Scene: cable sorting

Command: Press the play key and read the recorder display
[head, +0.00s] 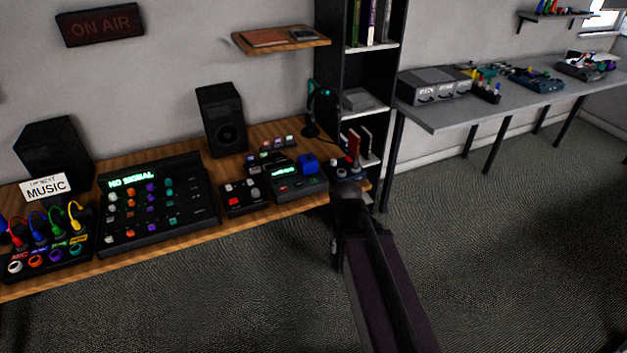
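A small dark device with a lit green display (285,171), which looks like the recorder, sits near the right end of the wooden desk. Its display text is too small and blurred to read. Small coloured keys show on its sloped front; I cannot tell which is the play key. A blue block-like thing (308,163) is at its right rear. My arm rises from the bottom of the head view, its dark joint just right of the device. I cannot make out my gripper's fingers.
On the wooden desk (130,248), a mixer (155,205) reads "NO SIGNAL". A pad with red and white buttons (243,197) sits left of the recorder. A speaker (221,120) and headphone stand (316,110) stand behind. A dark shelf unit (333,40) is close at right. Floor in front is clear.

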